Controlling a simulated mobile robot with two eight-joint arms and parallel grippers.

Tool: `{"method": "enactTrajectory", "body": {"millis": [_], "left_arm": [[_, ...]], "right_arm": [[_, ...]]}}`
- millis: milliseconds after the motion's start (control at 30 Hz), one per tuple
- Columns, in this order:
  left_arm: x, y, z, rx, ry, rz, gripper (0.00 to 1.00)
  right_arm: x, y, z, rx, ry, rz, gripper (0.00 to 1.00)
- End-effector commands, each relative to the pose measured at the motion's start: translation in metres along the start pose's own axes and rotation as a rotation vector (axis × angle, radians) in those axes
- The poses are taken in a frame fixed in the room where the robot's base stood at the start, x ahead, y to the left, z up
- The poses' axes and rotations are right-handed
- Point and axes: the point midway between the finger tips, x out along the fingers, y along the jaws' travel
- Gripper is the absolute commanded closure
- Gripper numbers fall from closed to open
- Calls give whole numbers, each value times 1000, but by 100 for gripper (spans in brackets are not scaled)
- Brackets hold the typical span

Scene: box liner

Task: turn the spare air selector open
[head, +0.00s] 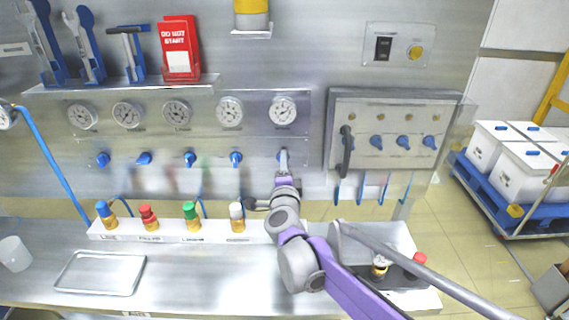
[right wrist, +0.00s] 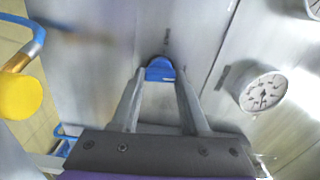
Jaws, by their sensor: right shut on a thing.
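My right gripper (head: 284,154) is at the right end of the row of blue selectors, below the rightmost gauge (head: 283,110). It is shut on the blue selector knob there, which shows between the fingertips in the right wrist view (right wrist: 160,69). In the head view the gripper mostly hides this knob. No readable label shows which selector it is, and I cannot tell its turn angle. The other blue selectors stand in line to the left, one of them just left of the gripper (head: 236,158). My left gripper is not in view.
A metal tray (head: 100,273) lies at the left. A framed panel with more blue knobs (head: 393,139) and a dark handle (head: 347,150) are right of my gripper. White crates (head: 495,150) stand at the far right.

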Motion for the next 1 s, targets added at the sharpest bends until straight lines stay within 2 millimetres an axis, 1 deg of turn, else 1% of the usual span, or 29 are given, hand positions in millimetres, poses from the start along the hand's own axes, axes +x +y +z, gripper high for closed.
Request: {"method": "enactTrajectory", "body": {"millis": [300, 767, 800, 867, 900, 967, 1000], "left_arm": [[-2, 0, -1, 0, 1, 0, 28], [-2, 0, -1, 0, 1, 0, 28], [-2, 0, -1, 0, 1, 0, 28], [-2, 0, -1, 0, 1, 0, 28], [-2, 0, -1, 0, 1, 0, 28], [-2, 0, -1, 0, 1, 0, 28], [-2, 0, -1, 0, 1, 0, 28]], "right_arm": [[0, 1, 0, 96, -1, 0, 100], [0, 1, 0, 110, -1, 1, 100], [0, 1, 0, 110, -1, 1, 54], [0, 1, 0, 110, -1, 1, 43], [0, 1, 0, 110, -1, 1, 36], [0, 1, 0, 109, 0, 0, 25], [0, 1, 0, 109, 0, 0, 25]]}}
